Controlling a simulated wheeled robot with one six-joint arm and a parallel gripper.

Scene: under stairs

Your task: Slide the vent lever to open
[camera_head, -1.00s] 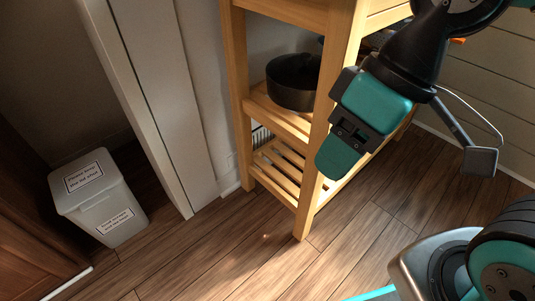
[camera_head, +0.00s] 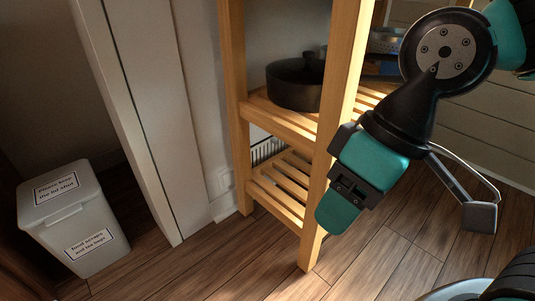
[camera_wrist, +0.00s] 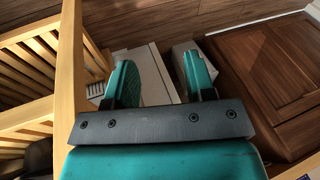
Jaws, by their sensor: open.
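A small slatted vent (camera_head: 265,150) sits low on the wall behind the wooden shelf unit, partly hidden by its front post and shelves. It also shows small in the wrist view (camera_wrist: 95,90), left of the nearer finger. I cannot make out its lever or how the slats are set. My gripper (camera_head: 338,212) hangs in front of the shelf unit's right front post, to the right of the vent and apart from it. In the wrist view my gripper (camera_wrist: 160,82) is open with nothing between its teal fingers.
The wooden shelf unit (camera_head: 317,200) stands close to my gripper and bears a dark pot (camera_head: 293,88). A lidded grey bin (camera_head: 70,215) with labels stands at left. A white door frame (camera_head: 150,130) is between them. Wood floor is clear in front.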

